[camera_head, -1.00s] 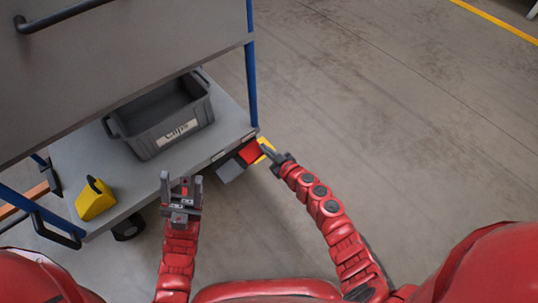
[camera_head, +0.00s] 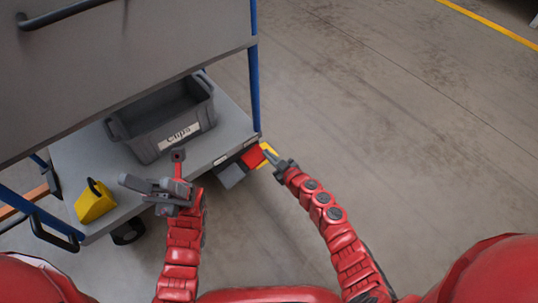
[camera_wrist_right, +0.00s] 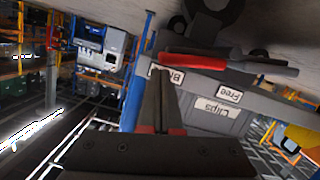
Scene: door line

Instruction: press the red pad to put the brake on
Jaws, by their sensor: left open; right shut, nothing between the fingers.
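The red pad (camera_head: 252,157) sticks out low at the cart's near right corner, beside a grey pad (camera_head: 231,175). The grey pad (camera_wrist_right: 268,66) is beside the label "Free". My right gripper (camera_head: 268,153) is shut and empty, its tips just right of the red pad; I cannot tell whether they touch. It also shows in the right wrist view (camera_wrist_right: 160,75). My left gripper (camera_head: 150,168) is open and empty before the cart's lower shelf.
A grey bin labelled Clips (camera_head: 160,142) and a yellow block (camera_head: 95,203) stand on the cart's lower shelf (camera_head: 85,158). A blue post (camera_head: 254,90) rises at the corner above the pads. A yellow part (camera_head: 267,149) shows beside the red pad. Floor to the right is clear.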

